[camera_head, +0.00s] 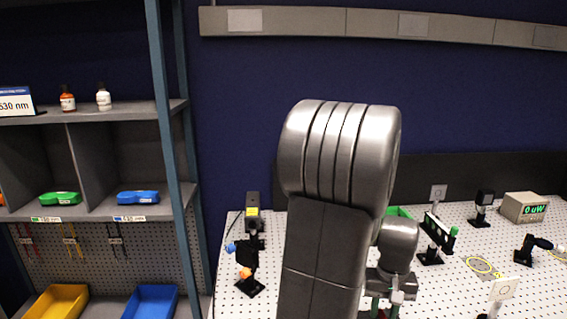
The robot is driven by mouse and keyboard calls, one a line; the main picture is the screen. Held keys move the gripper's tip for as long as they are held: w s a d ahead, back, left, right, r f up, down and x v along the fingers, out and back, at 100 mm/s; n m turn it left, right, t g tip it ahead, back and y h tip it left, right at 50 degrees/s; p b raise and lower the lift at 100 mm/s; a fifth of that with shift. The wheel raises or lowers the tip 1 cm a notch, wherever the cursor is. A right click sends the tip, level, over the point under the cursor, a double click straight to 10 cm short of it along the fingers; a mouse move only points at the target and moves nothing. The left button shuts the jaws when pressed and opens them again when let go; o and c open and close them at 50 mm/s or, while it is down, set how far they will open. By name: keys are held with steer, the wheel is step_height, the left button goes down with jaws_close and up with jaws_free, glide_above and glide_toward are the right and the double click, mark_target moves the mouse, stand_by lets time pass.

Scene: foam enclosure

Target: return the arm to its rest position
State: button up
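My arm rises in the middle of the head view, with its large grey elbow at the top and its forearm folding down on the right. My gripper (382,306) hangs at the lower edge of the view, over the white perforated table (448,297). The fingers are small and partly cut off by the frame edge. Green and red bits show at the fingers, and I cannot tell whether they belong to the gripper or to something behind it. Whether it is open or shut does not show.
A laser-like device on a post (250,240) stands left of my arm. A green-edged mount (438,235), a small black post mount (482,207) and a power meter (524,207) stand to the right. A shelf unit (165,130) with bottles and bins fills the left.

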steer(key=m, duration=0.5)
step_height(320, 180, up, 14)
stand_by(0.5)
steer(key=shift+f, duration=0.1)
